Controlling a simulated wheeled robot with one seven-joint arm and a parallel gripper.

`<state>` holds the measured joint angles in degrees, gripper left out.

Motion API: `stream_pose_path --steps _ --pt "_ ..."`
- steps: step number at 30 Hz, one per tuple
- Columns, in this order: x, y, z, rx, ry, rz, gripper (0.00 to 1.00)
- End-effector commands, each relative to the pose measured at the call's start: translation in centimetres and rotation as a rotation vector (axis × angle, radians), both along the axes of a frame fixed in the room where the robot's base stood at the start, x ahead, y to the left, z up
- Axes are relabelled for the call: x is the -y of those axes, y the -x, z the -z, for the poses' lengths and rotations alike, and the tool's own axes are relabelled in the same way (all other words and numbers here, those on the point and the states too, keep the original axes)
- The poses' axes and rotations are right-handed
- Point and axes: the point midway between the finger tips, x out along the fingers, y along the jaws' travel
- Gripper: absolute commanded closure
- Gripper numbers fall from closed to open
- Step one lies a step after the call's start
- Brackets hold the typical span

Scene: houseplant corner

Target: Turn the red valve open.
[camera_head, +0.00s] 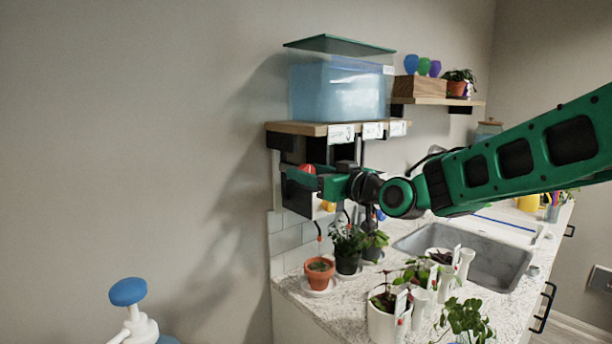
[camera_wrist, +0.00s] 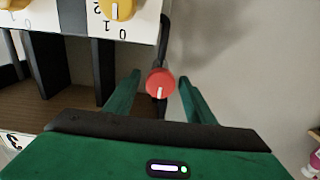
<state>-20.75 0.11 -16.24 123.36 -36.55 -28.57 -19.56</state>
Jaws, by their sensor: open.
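The red valve (camera_wrist: 160,83) is a round red knob with a white mark in the wrist view, mounted on a dark pipe. My gripper (camera_wrist: 160,88) is open, with one green finger on each side of the knob and a visible gap to both. In the head view my gripper (camera_head: 298,180) is under the shelf at the left end of the counter. The red valve (camera_head: 307,169) shows partly there, beside the fingers. How deep the knob sits between the fingers is hard to tell.
A yellow dial (camera_wrist: 117,8) on a white panel is close by. A blue water tank (camera_head: 340,90) stands on the shelf (camera_head: 310,128) above. Potted plants, including a terracotta pot (camera_head: 319,273), stand below on the counter near a sink (camera_head: 480,262).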

Motion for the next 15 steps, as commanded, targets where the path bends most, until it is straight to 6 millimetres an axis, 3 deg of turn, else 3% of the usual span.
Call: stream_pose_path --steps 12,15 --pt "-0.5 -0.69 -0.05 0.001 -0.001 0.0 0.5" --pt "-0.38 -0.7 -0.05 0.001 -0.001 0.001 0.72"
